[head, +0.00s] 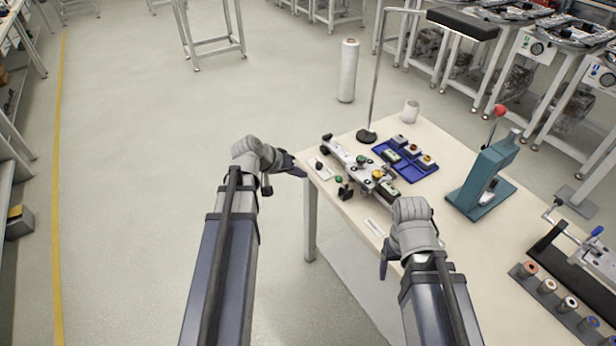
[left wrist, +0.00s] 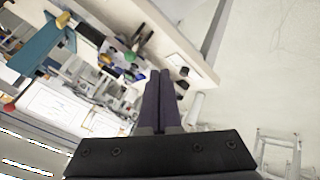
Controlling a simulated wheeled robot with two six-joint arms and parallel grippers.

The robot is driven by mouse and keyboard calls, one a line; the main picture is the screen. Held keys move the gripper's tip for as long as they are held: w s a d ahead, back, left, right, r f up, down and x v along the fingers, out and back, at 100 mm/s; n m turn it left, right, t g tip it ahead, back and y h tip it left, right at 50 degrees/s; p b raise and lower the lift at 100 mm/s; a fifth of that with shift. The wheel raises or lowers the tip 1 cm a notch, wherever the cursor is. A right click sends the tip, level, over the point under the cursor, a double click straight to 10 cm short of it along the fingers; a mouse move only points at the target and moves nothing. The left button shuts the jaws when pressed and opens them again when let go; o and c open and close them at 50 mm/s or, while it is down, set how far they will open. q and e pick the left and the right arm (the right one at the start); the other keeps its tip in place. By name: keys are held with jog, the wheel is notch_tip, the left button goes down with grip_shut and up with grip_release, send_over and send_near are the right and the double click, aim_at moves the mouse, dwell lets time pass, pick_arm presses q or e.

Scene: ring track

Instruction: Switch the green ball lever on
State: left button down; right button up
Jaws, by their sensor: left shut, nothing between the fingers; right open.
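A small green ball (head: 338,179) shows at a black lever base (head: 346,191) near the table's left edge; the lever's exact tilt is too small to tell. A green spot, likely the same ball, shows in the left wrist view (left wrist: 130,56), ahead and left of the fingers. My left gripper (head: 299,172) is shut and empty at the table's left corner, to the left of the ball and apart from it. Its closed dark fingers show in the left wrist view (left wrist: 160,77). My right gripper (head: 385,262) is open and empty by the table's front edge.
A grey track fixture with a yellow knob (head: 377,174) lies beside the lever. Behind it are a blue tray (head: 424,168) and a pole stand (head: 366,136). A teal press (head: 484,178) with a red ball (head: 500,110) stands right. Floor left of the table is clear.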

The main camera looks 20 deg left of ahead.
aim_at(342, 185)
pick_arm(q)
jog(key=w+d+f+b, duration=0.4)
jog(key=w+d+f, duration=0.1)
jog(key=w+d, duration=0.1)
jog(key=shift+d+f+b, duration=0.25)
jog(key=shift+d+b, duration=0.05)
jog(key=shift+d, duration=0.05)
